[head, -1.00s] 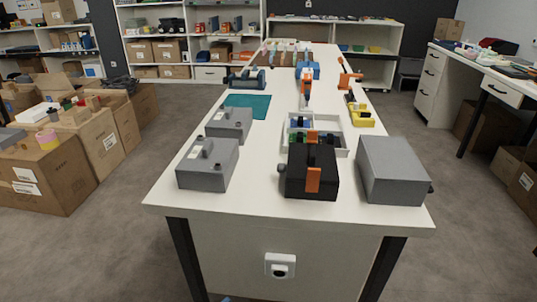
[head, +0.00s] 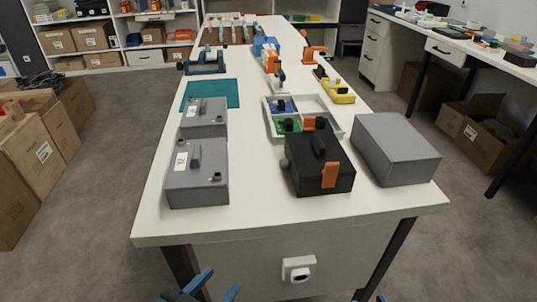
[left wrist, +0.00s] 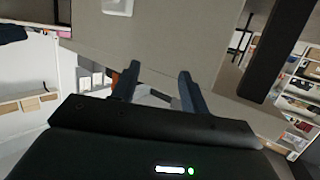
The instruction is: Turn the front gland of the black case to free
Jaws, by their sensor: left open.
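The black case (head: 318,165) stands on the white table near its front edge, right of centre, in the head view. It has an orange latch (head: 330,174) on its front and a black handle on top. A dark round gland (head: 284,163) sticks out at its left side. No gland shows clearly on the front face. My left gripper (head: 212,284) is at the bottom of the head view, below and in front of the table edge, well apart from the case. In the left wrist view its two fingers (left wrist: 157,82) are apart with nothing between them. My right gripper is not clearly in view.
Two grey cases (head: 197,185) (head: 204,117) stand left of the black case. A larger grey box (head: 396,148) is close on its right. A divided tray (head: 335,120) is behind it. A white socket (head: 298,269) is on the table's front panel. The table's front strip is clear.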

